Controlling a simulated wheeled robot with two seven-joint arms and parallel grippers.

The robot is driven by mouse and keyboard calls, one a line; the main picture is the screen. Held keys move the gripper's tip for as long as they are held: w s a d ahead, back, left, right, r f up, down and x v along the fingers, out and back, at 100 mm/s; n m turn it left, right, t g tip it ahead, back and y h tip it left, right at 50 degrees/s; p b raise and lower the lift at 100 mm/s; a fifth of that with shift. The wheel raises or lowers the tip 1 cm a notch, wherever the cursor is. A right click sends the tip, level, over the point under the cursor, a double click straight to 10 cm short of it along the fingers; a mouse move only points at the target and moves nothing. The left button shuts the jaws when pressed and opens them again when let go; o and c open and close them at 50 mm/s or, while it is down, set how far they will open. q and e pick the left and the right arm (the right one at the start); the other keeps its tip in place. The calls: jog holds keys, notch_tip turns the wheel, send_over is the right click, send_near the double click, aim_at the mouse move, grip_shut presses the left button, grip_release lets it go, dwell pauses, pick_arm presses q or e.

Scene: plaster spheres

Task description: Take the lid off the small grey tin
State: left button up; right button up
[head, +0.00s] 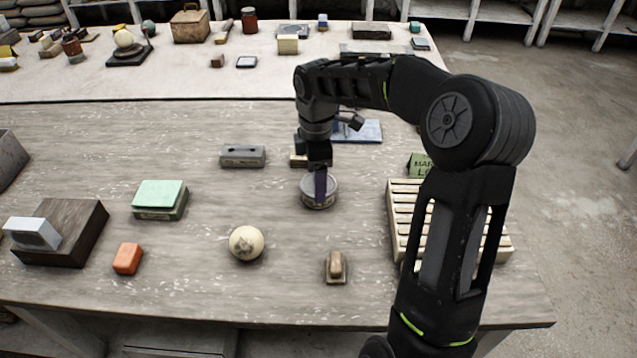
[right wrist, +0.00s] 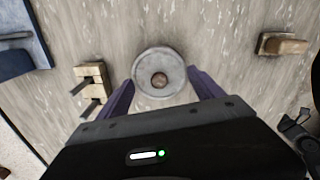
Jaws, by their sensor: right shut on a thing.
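The small grey tin (head: 331,197) stands upright on the wooden table, near the middle. Its round grey lid (right wrist: 145,75) with a brown knob (right wrist: 159,80) fills the space between my fingers in the right wrist view. My right gripper (head: 320,196) comes down from above and is shut on the lid, one finger at each side. The lid appears seated on the tin; the tin's wall is mostly hidden from the wrist camera. My left gripper is not in view.
A plaster sphere (head: 246,243) and a wooden-handled block (head: 335,267) lie nearer the front edge. A slatted rack (head: 402,213) stands to the right, partly behind my arm. A grey block (head: 242,156) and a blue board (head: 362,131) lie farther back.

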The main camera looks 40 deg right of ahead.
jog(key=c, duration=0.3)
notch_tip(320, 180, up, 10)
jog(key=shift+r, duration=0.1)
dwell(0.5)
dwell(0.4)
